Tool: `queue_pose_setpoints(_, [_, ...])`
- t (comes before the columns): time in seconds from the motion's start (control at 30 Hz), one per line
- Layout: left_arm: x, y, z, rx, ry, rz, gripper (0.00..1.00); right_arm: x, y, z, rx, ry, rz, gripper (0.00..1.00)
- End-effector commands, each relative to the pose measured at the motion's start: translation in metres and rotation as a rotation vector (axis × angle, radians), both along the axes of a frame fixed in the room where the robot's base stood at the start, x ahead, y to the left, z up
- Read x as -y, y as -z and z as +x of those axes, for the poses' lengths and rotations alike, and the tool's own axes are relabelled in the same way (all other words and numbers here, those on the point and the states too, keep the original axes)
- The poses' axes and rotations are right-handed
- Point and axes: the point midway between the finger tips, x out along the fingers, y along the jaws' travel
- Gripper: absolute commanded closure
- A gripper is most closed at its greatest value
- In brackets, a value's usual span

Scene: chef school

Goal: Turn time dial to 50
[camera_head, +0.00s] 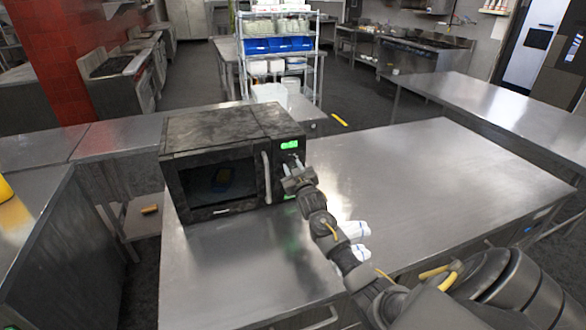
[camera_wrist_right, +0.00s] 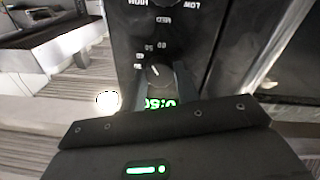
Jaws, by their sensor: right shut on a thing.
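The black microwave (camera_head: 215,160) stands on the steel table with its door closed and its control panel on the right. My right gripper (camera_head: 297,177) is at that panel, below the lit green display (camera_head: 289,145). In the right wrist view the panel appears upside down. The time dial (camera_wrist_right: 156,72) sits between the fingers of the right gripper (camera_wrist_right: 157,82), which is shut on it. Small printed numbers surround the dial. Green display digits (camera_wrist_right: 160,103) show partly behind the gripper and I cannot read them surely. My left gripper is in neither view.
A second dial (camera_wrist_right: 166,4) marked high and low is at the wrist view's top edge. White and blue items (camera_head: 353,230) lie on the steel table (camera_head: 430,190) beside my right arm. The table's right half is clear. A shelf rack (camera_head: 278,58) stands behind.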

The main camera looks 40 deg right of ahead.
Motion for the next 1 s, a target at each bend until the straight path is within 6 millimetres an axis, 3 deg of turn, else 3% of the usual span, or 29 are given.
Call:
queue_pose_setpoints(0.57, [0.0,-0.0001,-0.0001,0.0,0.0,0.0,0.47,-0.0004,0.0017,-0.0002,0.006,-0.001,0.027,0.92])
queue_pose_setpoints(0.6, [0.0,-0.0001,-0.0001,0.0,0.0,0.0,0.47,-0.0005,0.0017,-0.0002,0.006,-0.001,0.027,0.64])
queue_pose_setpoints(0.73, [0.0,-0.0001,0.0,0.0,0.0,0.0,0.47,-0.0004,0.0013,-0.0001,0.006,-0.001,0.027,0.47])
queue_pose_setpoints(1.0, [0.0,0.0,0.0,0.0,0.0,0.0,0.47,-0.0004,0.0007,-0.0005,0.008,0.0,0.026,0.47])
